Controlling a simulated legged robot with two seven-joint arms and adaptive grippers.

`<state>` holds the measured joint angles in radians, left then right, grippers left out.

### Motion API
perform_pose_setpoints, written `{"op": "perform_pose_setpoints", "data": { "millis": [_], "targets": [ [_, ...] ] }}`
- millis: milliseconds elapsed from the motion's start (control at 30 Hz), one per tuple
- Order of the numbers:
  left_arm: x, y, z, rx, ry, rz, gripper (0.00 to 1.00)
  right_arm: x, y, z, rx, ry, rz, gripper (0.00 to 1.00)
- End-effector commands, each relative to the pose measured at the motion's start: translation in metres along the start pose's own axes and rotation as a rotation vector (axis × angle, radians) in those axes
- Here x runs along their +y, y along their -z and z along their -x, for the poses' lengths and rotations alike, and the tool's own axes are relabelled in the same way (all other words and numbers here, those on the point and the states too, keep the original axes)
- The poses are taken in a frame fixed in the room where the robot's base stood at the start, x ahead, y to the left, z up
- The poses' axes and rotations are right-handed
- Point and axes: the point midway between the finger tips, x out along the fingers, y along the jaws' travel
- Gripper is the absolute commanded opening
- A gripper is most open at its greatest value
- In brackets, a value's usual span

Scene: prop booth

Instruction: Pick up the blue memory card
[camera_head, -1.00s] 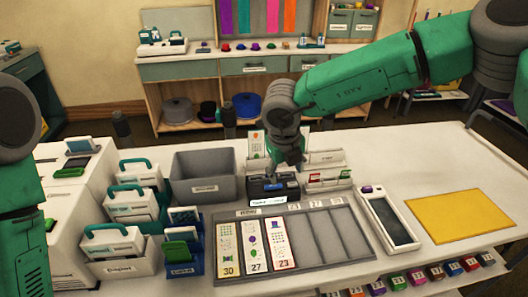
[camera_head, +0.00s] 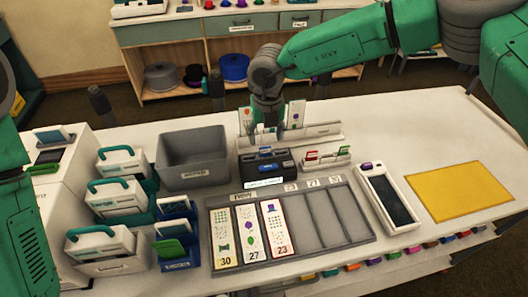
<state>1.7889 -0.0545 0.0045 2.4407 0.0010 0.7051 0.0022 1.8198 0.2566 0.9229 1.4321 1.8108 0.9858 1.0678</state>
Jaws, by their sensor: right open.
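A small blue piece, which looks like the blue memory card (camera_head: 271,167), sits in the dark slotted holder (camera_head: 282,175) with a white label on its front. My right gripper (camera_head: 268,130) is open and points down behind and above the holder, apart from the blue piece. It appears empty. My left arm shows at the left edge, but its gripper is out of view.
Behind the holder is a white rack (camera_head: 312,133) with upright cards. A small rack (camera_head: 327,157) of red and green cards stands right, a grey bin (camera_head: 192,172) left. In front lie a grey card tray (camera_head: 318,253) and a dark-screened device (camera_head: 388,197). Yellow mat (camera_head: 458,190) is bare.

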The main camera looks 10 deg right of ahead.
Motion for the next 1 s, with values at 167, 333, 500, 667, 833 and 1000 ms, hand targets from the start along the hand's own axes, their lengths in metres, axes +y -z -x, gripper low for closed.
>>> {"op": "perform_pose_setpoints", "data": {
  "millis": [167,333,500,667,833,1000],
  "targets": [
    [0.0,0.001,0.008,0.0,0.0,0.0,0.0,0.004,0.005,-0.024,0.004,0.002,0.002,0.52],
    [0.0,0.001,0.01,0.001,0.0,0.0,0.0,0.004,0.005,-0.046,0.003,0.002,0.001,0.52],
    [0.0,0.001,0.01,0.0,0.0,0.0,0.0,0.004,0.005,-0.051,0.0,0.001,0.002,0.52],
    [0.0,0.001,0.01,0.0,0.0,0.0,0.0,0.004,0.005,-0.051,0.0,0.001,0.002,0.41],
    [0.0,0.001,0.01,0.0,0.0,0.0,0.0,0.004,0.005,-0.051,0.001,0.001,0.001,0.18],
    [0.0,0.001,0.01,0.0,0.0,0.0,0.0,0.004,0.005,-0.051,0.001,0.001,0.001,0.15]
  ]
}}
